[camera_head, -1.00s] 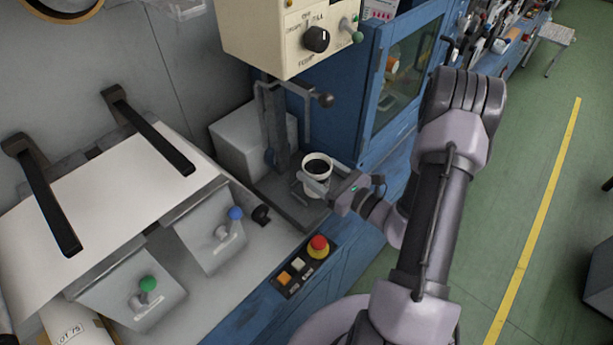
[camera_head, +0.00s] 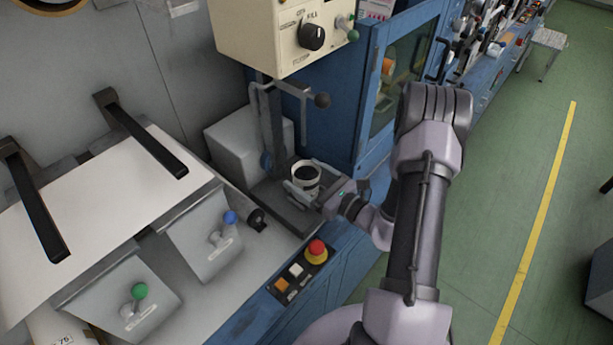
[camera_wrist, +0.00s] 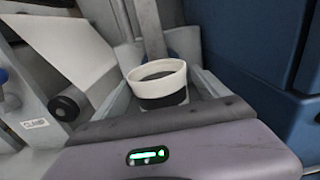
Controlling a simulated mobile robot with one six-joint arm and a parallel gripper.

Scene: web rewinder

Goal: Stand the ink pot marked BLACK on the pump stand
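The ink pot (camera_head: 306,178) is a white cup with dark contents and a dark band around its side. It stands upright on the grey pump stand (camera_head: 283,203), close to the stand's upright post. In the wrist view the pot (camera_wrist: 158,84) is straight ahead; no lettering can be read on it. My gripper (camera_head: 309,180) reaches in from the right, with one finger on the near side of the pot and one on the far side. The fingers look spread, with a small gap beside the pot. The pot's base is partly hidden by the near finger.
A red stop button (camera_head: 317,247) sits on the panel in front. The blue cabinet (camera_head: 385,95) stands close at the right.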

